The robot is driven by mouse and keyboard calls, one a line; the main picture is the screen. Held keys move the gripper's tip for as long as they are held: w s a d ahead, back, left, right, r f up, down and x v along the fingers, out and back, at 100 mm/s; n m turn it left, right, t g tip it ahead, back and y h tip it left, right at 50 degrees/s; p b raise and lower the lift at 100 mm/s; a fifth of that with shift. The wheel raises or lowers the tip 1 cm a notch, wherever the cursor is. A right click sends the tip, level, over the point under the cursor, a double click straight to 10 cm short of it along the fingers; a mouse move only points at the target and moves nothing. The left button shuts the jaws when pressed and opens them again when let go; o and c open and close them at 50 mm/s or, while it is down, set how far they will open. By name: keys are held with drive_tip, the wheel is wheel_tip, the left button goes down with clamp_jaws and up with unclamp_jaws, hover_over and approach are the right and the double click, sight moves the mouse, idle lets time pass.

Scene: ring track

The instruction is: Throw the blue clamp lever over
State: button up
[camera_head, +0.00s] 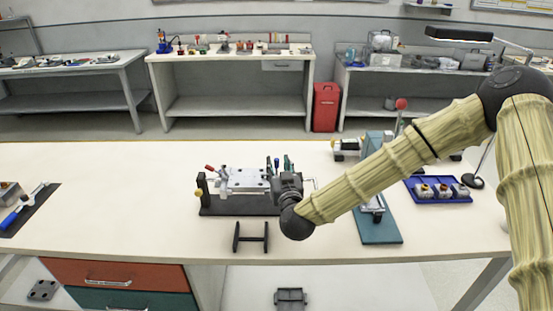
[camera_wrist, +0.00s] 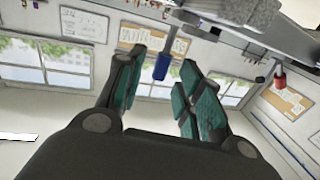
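The blue clamp lever (camera_wrist: 161,66) shows in the wrist view as a blue grip on a grey arm, hanging into the gap between my fingertips. My gripper (camera_wrist: 158,60) is open, with one teal-padded finger on each side of the lever. I cannot tell how deep the lever sits between them; no contact shows. In the head view my gripper (camera_head: 281,164) is at the right end of the clamping fixture (camera_head: 240,206), and the blue lever is hard to make out among the fingers. A red-handled lever (camera_head: 210,168) is at the fixture's left end; it also shows in the wrist view (camera_wrist: 280,78).
A black stand (camera_head: 251,238) lies in front of the fixture. A teal-based device (camera_head: 378,228) and a blue tray (camera_head: 440,197) are to the right. A blue-handled tool (camera_head: 14,218) lies on a dark mat at far left. The bench left of the fixture is clear.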

drive_tip(key=shift+w+a, duration=0.15)
drive_tip(key=shift+w, duration=0.6)
drive_tip(key=shift+w+a, duration=0.1)
drive_tip(key=shift+w, duration=0.6)
clamp_jaws()
